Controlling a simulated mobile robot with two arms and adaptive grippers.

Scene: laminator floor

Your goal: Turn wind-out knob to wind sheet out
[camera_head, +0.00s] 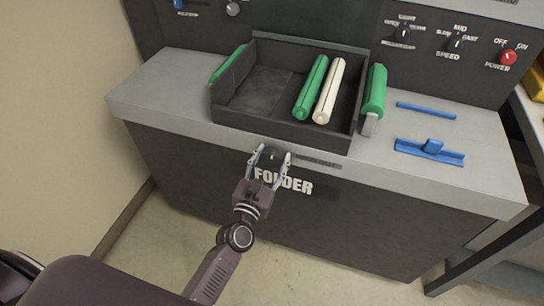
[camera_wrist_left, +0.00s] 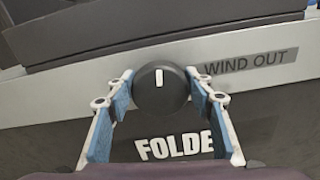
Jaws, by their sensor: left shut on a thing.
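The wind-out knob (camera_head: 272,157) is a round dark knob on the front edge of the machine, above the word FOLDER. In the left wrist view the knob (camera_wrist_left: 160,88) shows a short white mark pointing nearly straight up, with the WIND OUT label (camera_wrist_left: 246,63) to its right. My left gripper (camera_head: 270,160) reaches up from below and is shut on the knob, one finger on each side; its blue-padded fingers (camera_wrist_left: 160,92) also show in the left wrist view. My right gripper is not in view. No sheet can be made out.
A dark tray (camera_head: 255,92) on the grey top (camera_head: 165,85) holds a green roller (camera_head: 312,88) and a cream roller (camera_head: 330,90). Blue parts (camera_head: 430,150) lie at the right. The panel behind has a red power knob (camera_head: 508,57). Floor is clear in front.

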